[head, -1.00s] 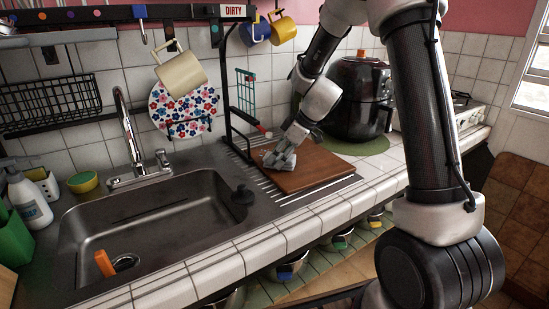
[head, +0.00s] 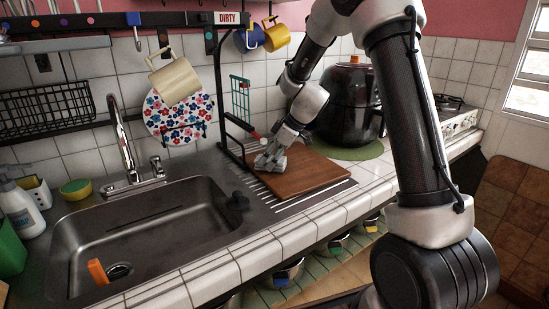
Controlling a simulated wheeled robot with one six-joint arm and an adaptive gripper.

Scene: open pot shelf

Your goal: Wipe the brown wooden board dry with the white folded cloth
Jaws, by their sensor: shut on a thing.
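The brown wooden board (head: 308,175) lies flat on the ribbed metal drainer right of the sink. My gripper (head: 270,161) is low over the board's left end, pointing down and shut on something. The white folded cloth is mostly hidden by the grey fingers, and I cannot make out its outline. The gripper seems to be at board height, but I cannot tell how firmly the cloth touches the wood. The right part of the board is bare.
A black rack post (head: 220,105) and a wire holder (head: 240,98) stand close behind the gripper. A dark pot-like appliance (head: 347,105) stands behind the board on a green mat (head: 362,151). The steel sink (head: 150,235) is at left. Mugs (head: 277,34) hang above.

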